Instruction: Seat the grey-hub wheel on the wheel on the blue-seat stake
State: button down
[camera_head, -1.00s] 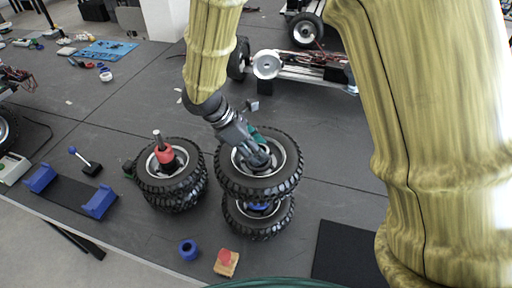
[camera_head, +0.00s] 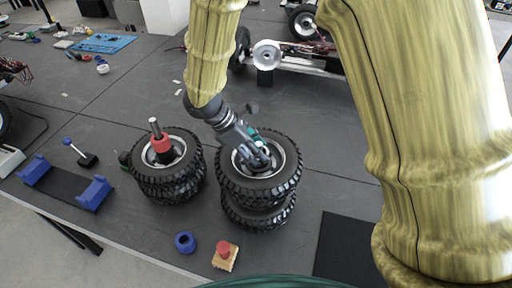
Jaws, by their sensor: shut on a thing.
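The grey-hub wheel (camera_head: 233,190) is a black knobbly tyre with a silver-grey rim. My gripper (camera_head: 257,160) reaches down into its hub from above and is shut on it; the fingertips are partly hidden. Directly below is the lower wheel (camera_head: 256,222), mostly covered by the held one. The two tyres look nearly aligned and very close; I cannot tell if they touch. The blue seat and its stake are hidden under the wheels.
A second wheel stack (camera_head: 172,188) with a red collar (camera_head: 161,144) on a metal stake stands close on the left. A blue ring (camera_head: 185,242) and a red knob on a wooden block (camera_head: 224,256) lie in front. A chassis (camera_head: 305,64) is behind.

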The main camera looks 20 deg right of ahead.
jog(key=shift+f+b, duration=1.45)
jog(key=shift+f, duration=2.35)
jog(key=shift+f, duration=0.4)
jog(key=shift+s+f, duration=0.2)
jog(key=shift+f, duration=0.3)
jog(key=c, duration=1)
grip_release()
jog(key=shift+c, duration=0.2)
jog(key=o, duration=0.4)
jog(key=shift+w, duration=0.15)
jog(key=v, duration=1.2)
jog(key=shift+r, duration=0.1)
jog(key=shift+d, duration=0.1)
